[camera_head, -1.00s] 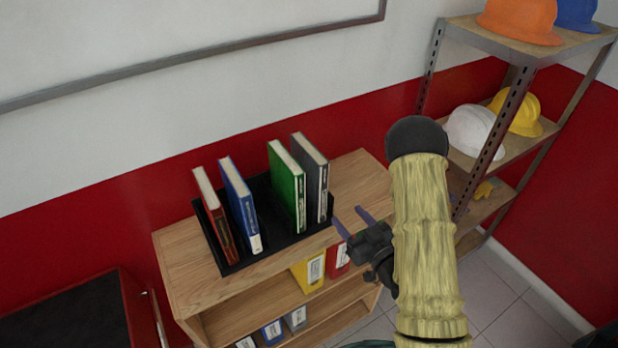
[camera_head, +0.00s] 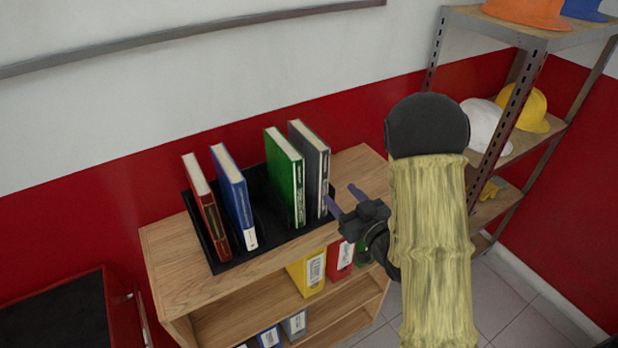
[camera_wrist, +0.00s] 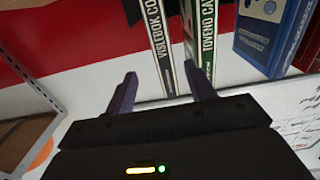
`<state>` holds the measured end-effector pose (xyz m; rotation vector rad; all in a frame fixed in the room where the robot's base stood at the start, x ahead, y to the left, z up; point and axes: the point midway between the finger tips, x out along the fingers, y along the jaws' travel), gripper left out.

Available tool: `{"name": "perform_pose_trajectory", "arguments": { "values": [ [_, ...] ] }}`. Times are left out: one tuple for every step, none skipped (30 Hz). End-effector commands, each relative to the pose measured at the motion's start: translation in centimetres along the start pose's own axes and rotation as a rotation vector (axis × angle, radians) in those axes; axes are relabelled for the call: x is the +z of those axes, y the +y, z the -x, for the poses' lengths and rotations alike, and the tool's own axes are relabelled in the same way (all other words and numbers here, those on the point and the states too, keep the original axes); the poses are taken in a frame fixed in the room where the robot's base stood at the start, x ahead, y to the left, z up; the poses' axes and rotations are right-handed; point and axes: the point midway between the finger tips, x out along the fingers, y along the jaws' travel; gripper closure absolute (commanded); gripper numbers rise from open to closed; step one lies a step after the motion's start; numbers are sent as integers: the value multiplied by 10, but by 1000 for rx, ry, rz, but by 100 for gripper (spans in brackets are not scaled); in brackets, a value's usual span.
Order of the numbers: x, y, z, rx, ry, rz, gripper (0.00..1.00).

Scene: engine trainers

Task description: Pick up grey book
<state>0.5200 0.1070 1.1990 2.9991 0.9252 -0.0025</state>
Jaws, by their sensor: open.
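The grey book (camera_head: 313,165) stands upright at the right end of a black holder (camera_head: 262,247) on the wooden shelf unit, close beside the green book (camera_head: 284,178). My gripper (camera_head: 341,195) is open and empty, just to the right and front of the grey book. In the wrist view, the grey book's spine (camera_wrist: 158,42) lies ahead between the two fingers of the gripper (camera_wrist: 160,75), with the green book (camera_wrist: 204,42) ahead of the right finger. The spine appears to be beyond the fingertips; I cannot tell the exact gap.
A red book (camera_head: 207,208) and a blue book (camera_head: 234,197) stand in the left part of the holder. The wooden shelf unit (camera_head: 175,275) has binders on lower shelves. A metal rack (camera_head: 530,85) with helmets stands at the right. The wall is close behind.

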Motion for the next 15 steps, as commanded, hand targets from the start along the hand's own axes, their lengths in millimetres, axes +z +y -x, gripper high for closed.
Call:
{"name": "perform_pose_trajectory", "arguments": {
  "values": [
    [3,-1,-1,0,3,1,45],
    [3,-1,-1,0,3,2,45],
    [2,-1,-2,-1,3,1,45],
    [3,-2,-2,-1,3,0,45],
    [2,-2,-3,-1,4,-1,45],
    [2,-2,-3,0,4,-1,45],
    [2,-2,-3,0,3,-1,45],
    [2,-2,-4,1,3,-2,45],
    [2,-2,-4,2,4,-2,45],
    [-3,-2,-9,0,2,-2,45],
    [-4,-2,-13,0,1,-2,45],
    [-4,-2,-18,0,1,-2,45],
    [-4,-2,-22,-1,1,-3,45],
    [-4,-2,-26,-1,0,-3,45],
    [-4,-2,-30,1,1,-3,45]
  ]
}}
